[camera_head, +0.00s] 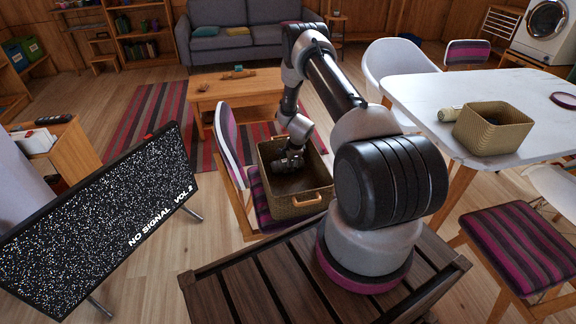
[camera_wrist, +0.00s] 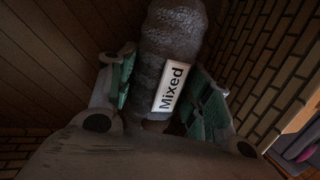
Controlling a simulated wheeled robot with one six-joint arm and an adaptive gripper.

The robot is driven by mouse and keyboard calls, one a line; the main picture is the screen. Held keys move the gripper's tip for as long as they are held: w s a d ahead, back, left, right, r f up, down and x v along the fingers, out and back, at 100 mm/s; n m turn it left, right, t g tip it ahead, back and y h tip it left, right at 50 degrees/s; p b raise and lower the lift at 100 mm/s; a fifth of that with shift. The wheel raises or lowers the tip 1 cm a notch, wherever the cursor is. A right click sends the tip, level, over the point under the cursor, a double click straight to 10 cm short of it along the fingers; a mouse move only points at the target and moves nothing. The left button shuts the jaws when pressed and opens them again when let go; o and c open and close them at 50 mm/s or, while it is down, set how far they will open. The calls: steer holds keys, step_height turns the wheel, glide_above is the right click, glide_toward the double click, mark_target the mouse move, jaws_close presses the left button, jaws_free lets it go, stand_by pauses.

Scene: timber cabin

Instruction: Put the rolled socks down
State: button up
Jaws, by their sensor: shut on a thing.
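The rolled socks (camera_wrist: 170,38) show in the wrist view as a dark grey, knitted-looking roll with a white label reading "Mixed". My gripper (camera_wrist: 165,90) is shut on them, its green-padded fingers on either side. In the head view my gripper (camera_head: 288,162) reaches down inside a wicker basket (camera_head: 300,208) on a striped chair. The socks are too dark to make out clearly there. The basket's woven wall (camera_wrist: 278,65) is close on the right in the wrist view. I cannot tell whether the socks touch the basket's bottom.
A "No signal" screen (camera_head: 115,215) stands at left. A coffee table (camera_head: 232,92) and grey sofa (camera_head: 225,40) are behind. Striped chair (camera_head: 520,245) at right.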

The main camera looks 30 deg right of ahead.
steer(key=shift+f, duration=0.35)
steer(key=o, duration=1.1)
steer(key=shift+f, duration=0.1)
steer(key=shift+c, duration=0.2)
